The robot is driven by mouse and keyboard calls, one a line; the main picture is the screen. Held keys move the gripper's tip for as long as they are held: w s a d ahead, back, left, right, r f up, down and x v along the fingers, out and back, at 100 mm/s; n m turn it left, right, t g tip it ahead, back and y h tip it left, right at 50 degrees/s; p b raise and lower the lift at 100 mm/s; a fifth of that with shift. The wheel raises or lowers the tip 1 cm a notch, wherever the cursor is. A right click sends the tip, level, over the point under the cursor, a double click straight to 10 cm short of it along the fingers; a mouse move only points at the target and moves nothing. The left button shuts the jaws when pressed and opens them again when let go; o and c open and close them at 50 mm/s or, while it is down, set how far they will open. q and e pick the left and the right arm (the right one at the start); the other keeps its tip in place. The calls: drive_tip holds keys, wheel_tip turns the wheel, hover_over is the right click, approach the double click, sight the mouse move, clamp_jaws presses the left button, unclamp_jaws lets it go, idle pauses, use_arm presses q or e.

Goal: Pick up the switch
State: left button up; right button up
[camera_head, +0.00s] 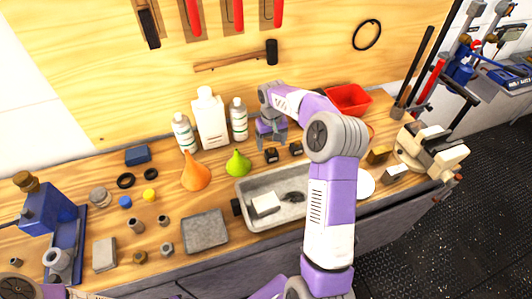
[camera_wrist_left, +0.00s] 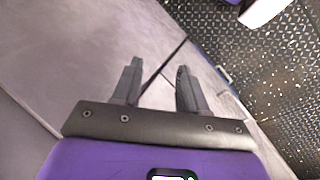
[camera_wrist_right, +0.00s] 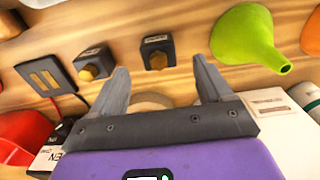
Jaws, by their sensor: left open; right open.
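Two small black boxes with brass-coloured knobs sit on the wooden bench; which one is the switch I cannot tell for sure. In the head view they are the left box (camera_head: 271,155) and the right box (camera_head: 296,148). In the right wrist view one box (camera_wrist_right: 157,50) lies just beyond the fingertips, between them in the picture, and the other (camera_wrist_right: 95,62) is to its left. My right gripper (camera_head: 272,138) is open and empty above the bench, behind the boxes; its fingers also show in the right wrist view (camera_wrist_right: 160,70). My left gripper (camera_wrist_left: 159,66) is open and empty, away from the boxes.
A green funnel (camera_head: 238,163), an orange funnel (camera_head: 195,173) and a white bottle (camera_head: 210,118) stand left of the boxes. A grey tray (camera_head: 248,189) lies in front, a red bin (camera_head: 348,98) behind right.

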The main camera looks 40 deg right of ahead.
sight(272, 149)
drive_tip(key=shift+s+f, duration=0.2)
drive_tip(key=shift+f, duration=0.6)
wheel_tip(272, 149, down, 5)
drive_tip(key=shift+w+r+b, duration=0.15)
drive_tip(key=shift+r+b, duration=0.05)
drive_tip(key=shift+b, duration=0.55)
drive_tip(key=shift+r, duration=0.1)
drive_tip(key=c, duration=1.1)
